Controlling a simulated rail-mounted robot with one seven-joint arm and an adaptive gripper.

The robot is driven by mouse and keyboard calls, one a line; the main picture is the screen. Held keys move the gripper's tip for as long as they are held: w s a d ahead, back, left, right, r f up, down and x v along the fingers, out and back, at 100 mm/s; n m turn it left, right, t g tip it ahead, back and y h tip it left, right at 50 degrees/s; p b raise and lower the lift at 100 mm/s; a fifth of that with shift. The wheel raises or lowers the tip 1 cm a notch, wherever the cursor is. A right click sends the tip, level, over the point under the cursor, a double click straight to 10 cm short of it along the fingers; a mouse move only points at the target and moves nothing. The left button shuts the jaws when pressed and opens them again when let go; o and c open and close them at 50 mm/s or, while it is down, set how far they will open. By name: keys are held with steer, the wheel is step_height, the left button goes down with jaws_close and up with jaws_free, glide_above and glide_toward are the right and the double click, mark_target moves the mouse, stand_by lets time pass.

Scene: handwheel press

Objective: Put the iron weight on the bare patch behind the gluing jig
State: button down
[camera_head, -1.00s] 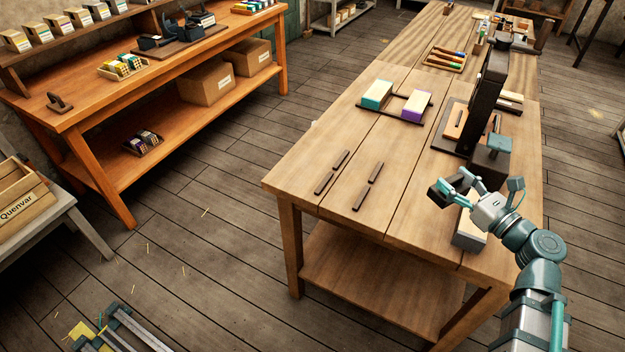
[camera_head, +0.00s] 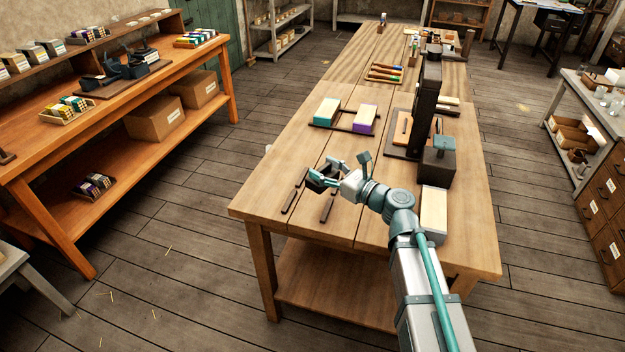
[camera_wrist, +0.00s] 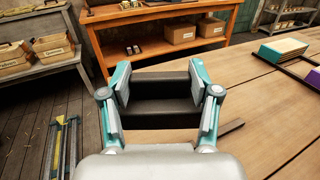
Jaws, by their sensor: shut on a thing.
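My gripper (camera_head: 323,174) is shut on a dark block, the iron weight (camera_head: 317,184). In the wrist view, the fingers of my gripper (camera_wrist: 160,85) clasp the iron weight (camera_wrist: 160,108) from both sides. The weight is over the near left part of the long wooden table (camera_head: 262,200), by short dark strips (camera_head: 327,207) that it partly hides. I cannot tell whether it touches the table. No label marks the gluing jig. One candidate is a dark rail frame (camera_head: 342,129) holding a teal-sided block (camera_head: 326,111) and a purple-sided block (camera_head: 365,119).
A tall dark press (camera_head: 428,95) stands on the table's right side, with a dark block (camera_head: 438,165) before it. A pale block (camera_head: 433,212) lies near the front right. A tray of coloured tools (camera_head: 385,73) lies farther back. An orange bench (camera_head: 125,92) stands left.

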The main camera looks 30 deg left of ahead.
steer(key=shift+w+a+f+p, duration=0.25)
steer(key=shift+w+a+f, duration=0.75)
steer(key=shift+f, duration=0.2)
steer(key=shift+w+a+f+p, duration=0.3)
steer(key=shift+w+a+f, duration=0.65)
steer(key=shift+f, duration=0.2)
steer(key=shift+w+a+f+p, duration=0.25)
steer(key=shift+w+a+f, duration=0.7)
steer(key=shift+f, duration=0.25)
step_height(320, 180, down, 3)
steer(key=shift+w+f, duration=0.1)
steer(key=shift+f, duration=0.05)
steer(key=shift+f, duration=0.45)
steer(key=shift+f+b, duration=0.15)
steer(key=shift+b, duration=0.2)
